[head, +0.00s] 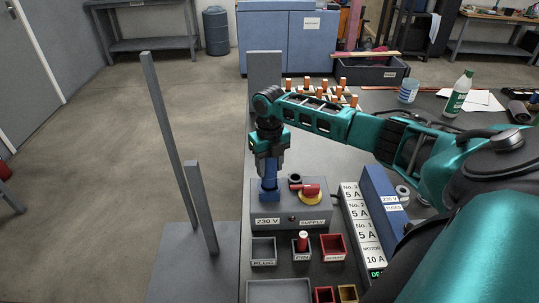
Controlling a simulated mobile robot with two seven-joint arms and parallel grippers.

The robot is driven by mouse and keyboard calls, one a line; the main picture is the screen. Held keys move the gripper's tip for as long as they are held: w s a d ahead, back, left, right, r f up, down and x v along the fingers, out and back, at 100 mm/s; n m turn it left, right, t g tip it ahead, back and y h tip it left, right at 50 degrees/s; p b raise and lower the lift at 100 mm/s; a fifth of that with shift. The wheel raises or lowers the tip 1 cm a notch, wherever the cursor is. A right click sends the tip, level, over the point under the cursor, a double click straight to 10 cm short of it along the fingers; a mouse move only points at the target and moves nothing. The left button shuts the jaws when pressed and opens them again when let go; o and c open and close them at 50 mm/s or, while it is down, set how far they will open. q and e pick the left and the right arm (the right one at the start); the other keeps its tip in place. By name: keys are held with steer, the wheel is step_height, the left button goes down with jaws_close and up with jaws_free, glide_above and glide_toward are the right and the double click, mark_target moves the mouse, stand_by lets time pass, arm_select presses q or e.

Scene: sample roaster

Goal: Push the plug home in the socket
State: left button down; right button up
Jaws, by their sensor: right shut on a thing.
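My right gripper (268,166) points down over the left part of the grey supply box (263,210), marked 230 V SUPPLY. It is shut on the blue plug (269,186), which stands about upright at the top of the box. The socket is not clearly distinguishable beneath the plug, so I cannot tell how deep the plug sits. A red switch handle on a yellow disc (311,199) is on the box, right of the plug, with a small dark ring (295,179) behind it. My left gripper is not in view.
In front of the box are a grey bin marked PLUG (263,251), a bin with a red-topped pin (302,242) and a red bin (333,247). A white label strip (362,225) and blue fuse box (384,203) stand to the right. Grey posts (170,130) rise at left.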

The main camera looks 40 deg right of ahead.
steer(key=shift+f, duration=0.3)
steer(key=shift+f+b, duration=1.1)
steer(key=shift+f, duration=0.65)
steer(key=o, duration=1.3)
steer(key=shift+c, duration=0.2)
step_height(320, 180, up, 13)
steer(key=shift+p, duration=0.6)
